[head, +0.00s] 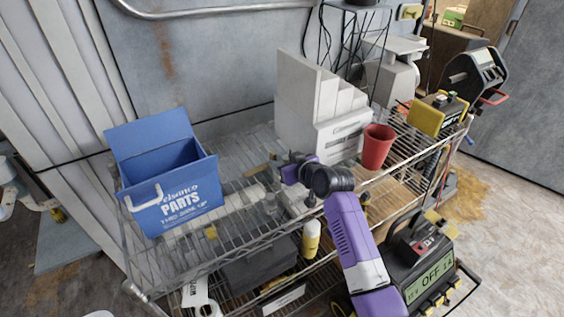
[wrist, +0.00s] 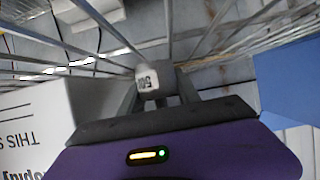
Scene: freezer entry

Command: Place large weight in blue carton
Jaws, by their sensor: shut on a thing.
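The blue carton (head: 176,205) stands open on the left part of the wire shelf, with white lettering and a white handle-like piece on its front. A plain blue surface (wrist: 290,78) at the right of the wrist view looks like part of it. My gripper (head: 296,172) is above the shelf, to the right of the carton and apart from it. In the wrist view my gripper (wrist: 157,92) is shut on a grey weight (wrist: 155,80) with a light number label. The weight cannot be made out clearly in the head view.
A white stepped block (head: 315,105) stands behind my gripper. A red cup (head: 376,148) stands right of it, near the shelf's front edge. A white printed box (wrist: 35,125) is at the left of the wrist view. Small items lie on the wires between carton and gripper.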

